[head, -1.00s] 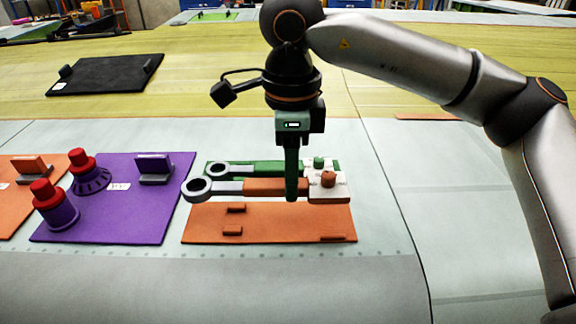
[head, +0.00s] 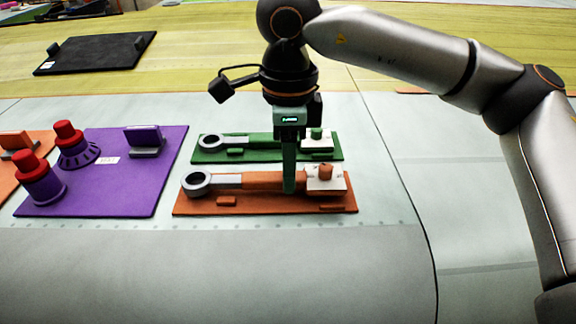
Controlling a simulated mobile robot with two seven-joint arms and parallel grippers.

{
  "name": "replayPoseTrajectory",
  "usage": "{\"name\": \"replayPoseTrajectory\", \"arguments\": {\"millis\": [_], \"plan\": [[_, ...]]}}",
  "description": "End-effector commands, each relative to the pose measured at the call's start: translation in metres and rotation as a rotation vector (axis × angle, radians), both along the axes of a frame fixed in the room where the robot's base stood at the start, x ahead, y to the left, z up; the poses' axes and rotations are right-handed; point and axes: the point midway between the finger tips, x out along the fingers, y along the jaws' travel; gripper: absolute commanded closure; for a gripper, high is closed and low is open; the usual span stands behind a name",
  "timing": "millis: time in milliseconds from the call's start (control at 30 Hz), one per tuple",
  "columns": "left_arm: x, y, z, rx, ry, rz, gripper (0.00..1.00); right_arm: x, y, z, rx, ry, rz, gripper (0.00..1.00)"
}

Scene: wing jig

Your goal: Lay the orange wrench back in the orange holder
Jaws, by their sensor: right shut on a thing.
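The wrench lies lengthwise over the orange holder (head: 275,206), a flat orange board with small raised blocks. It is very low over the board; I cannot tell whether it touches. The gripper hides part of the handle. My left gripper is not in view.
A green holder (head: 212,157) with a green wrench (head: 262,139) lies just behind. A purple board (head: 115,188) with red-topped purple pieces (head: 38,180) is at the left. A black board (head: 100,53) lies farther back. The surface to the right is clear.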

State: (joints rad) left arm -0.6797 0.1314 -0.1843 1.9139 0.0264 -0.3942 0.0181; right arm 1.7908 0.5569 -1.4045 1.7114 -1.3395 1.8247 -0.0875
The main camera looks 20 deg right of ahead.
Motion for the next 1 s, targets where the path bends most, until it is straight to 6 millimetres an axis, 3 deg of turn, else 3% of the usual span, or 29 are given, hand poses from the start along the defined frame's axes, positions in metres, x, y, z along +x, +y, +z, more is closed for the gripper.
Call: {"name": "replayPoseTrajectory", "arguments": {"millis": [900,933,1000], "plan": [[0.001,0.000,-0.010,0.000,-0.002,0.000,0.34,0.000,0.000,-0.011,0.001,-0.002,0.000,1.00],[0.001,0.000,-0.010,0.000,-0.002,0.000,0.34,0.000,0.000,-0.011,0.001,-0.002,0.000,0.63],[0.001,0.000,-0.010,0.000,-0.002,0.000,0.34,0.000,0.000,-0.011,0.001,-0.002,0.000,0.55]]}}
